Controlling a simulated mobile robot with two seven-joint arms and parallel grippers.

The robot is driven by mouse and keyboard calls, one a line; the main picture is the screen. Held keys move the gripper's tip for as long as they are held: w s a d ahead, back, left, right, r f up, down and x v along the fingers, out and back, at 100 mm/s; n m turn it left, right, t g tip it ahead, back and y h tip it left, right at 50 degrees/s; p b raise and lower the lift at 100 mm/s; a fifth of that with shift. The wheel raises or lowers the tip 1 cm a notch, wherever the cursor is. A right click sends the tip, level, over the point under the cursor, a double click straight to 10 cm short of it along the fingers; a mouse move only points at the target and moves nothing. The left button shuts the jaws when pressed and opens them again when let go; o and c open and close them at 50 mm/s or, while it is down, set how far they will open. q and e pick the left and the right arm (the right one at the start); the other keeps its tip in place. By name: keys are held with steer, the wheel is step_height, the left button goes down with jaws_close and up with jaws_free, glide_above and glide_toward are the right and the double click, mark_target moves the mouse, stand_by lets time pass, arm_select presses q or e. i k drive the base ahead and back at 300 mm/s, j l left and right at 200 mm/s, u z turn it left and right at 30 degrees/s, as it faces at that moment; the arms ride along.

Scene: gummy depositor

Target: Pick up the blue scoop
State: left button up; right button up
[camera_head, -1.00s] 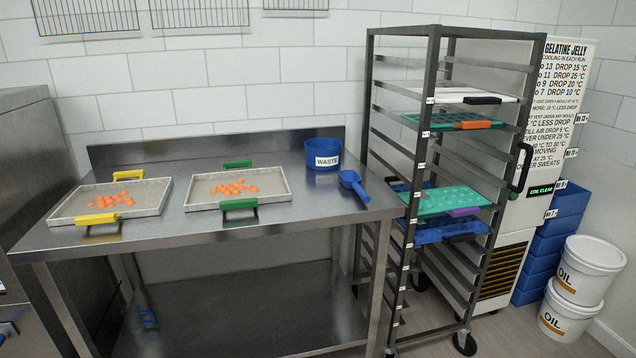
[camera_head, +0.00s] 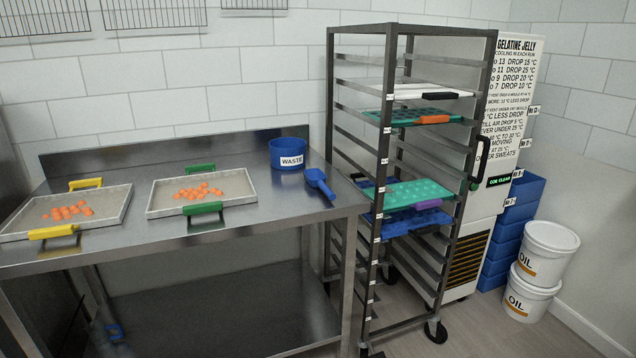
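The blue scoop (camera_head: 319,182) lies on the steel table (camera_head: 262,215) near its right end, with its handle pointing toward the front right edge. It is just in front of the blue tub labelled WASTE (camera_head: 288,155) and looks apart from it. Nothing holds the scoop.
Two trays of orange gummies, one with yellow handles (camera_head: 66,211) and one with green handles (camera_head: 203,191), sit left on the table. A wheeled rack (camera_head: 386,205) with several trays stands just right of the table. Oil buckets (camera_head: 545,253) and blue crates stand farther right.

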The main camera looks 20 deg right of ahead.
mark_target(315, 177)
steer(key=i+l, duration=0.2)
steer(key=l, duration=0.2)
steer(key=i+l+u, duration=0.1)
steer(key=l, duration=0.25)
steer(key=i+l, duration=0.25)
steer(key=l, duration=0.15)
steer(key=i+l+u, duration=0.1)
steer(key=l, duration=0.3)
steer(key=i+l, duration=0.25)
steer(key=l, duration=0.15)
steer(key=i+l+u, duration=0.1)
steer(key=l, duration=0.3)
steer(key=i+l, duration=0.2)
steer(key=l, duration=0.2)
steer(key=i+l, duration=0.15)
steer(key=l, duration=0.25)
steer(key=u, duration=0.05)
